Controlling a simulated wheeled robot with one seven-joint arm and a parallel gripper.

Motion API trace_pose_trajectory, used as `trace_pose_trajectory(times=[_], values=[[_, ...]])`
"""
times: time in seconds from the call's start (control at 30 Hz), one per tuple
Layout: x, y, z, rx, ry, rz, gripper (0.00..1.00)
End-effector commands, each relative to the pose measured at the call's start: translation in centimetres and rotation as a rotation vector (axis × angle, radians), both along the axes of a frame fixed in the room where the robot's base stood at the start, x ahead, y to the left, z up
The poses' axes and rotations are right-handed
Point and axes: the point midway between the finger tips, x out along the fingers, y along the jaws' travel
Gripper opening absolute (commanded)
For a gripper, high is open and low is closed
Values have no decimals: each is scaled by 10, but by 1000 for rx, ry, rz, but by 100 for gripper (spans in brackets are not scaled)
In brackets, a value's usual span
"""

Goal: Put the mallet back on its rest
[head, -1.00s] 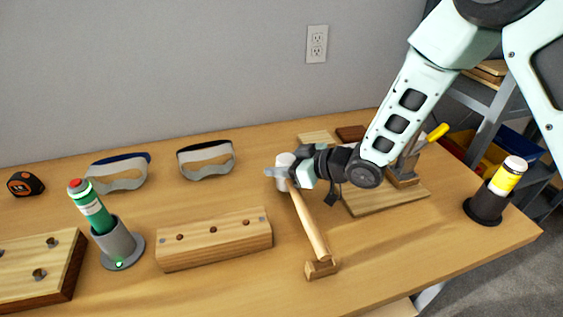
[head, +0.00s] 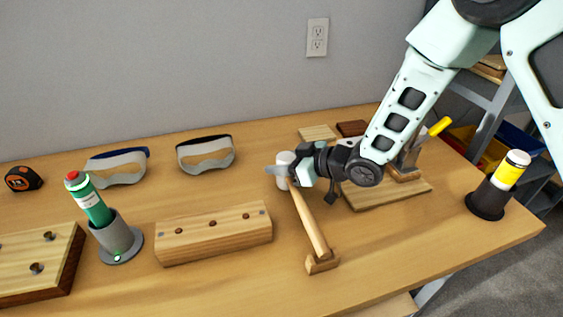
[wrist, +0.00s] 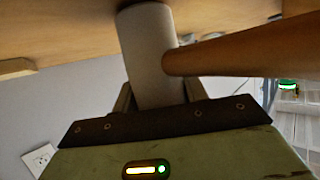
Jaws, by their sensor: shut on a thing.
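The mallet has a pale grey cylindrical head (head: 284,158) and a long wooden handle (head: 309,222) that slants down toward the table's front. My gripper (head: 282,172) is shut on the head, near where the handle joins it. In the wrist view the grey head (wrist: 150,50) stands between the fingers (wrist: 157,97), and the handle (wrist: 245,52) runs off to the right. The handle's far end is at a small wooden block (head: 322,264), which looks like a rest. Whether the handle touches it, and what lies under the head, I cannot tell.
A drilled wooden block (head: 213,238) lies left of the mallet. A green bottle (head: 92,204) stands in a grey holder (head: 114,238). Two pairs of goggles (head: 205,156) lie behind.

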Motion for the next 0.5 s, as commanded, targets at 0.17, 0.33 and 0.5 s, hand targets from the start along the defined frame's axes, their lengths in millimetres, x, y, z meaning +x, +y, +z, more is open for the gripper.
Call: trace_pose_trajectory(times=[0.17,0.33,0.5], values=[[0,0,-2,2,-1,0,8],[0,0,-3,2,-1,0,57],[0,0,-3,1,0,0,68]])
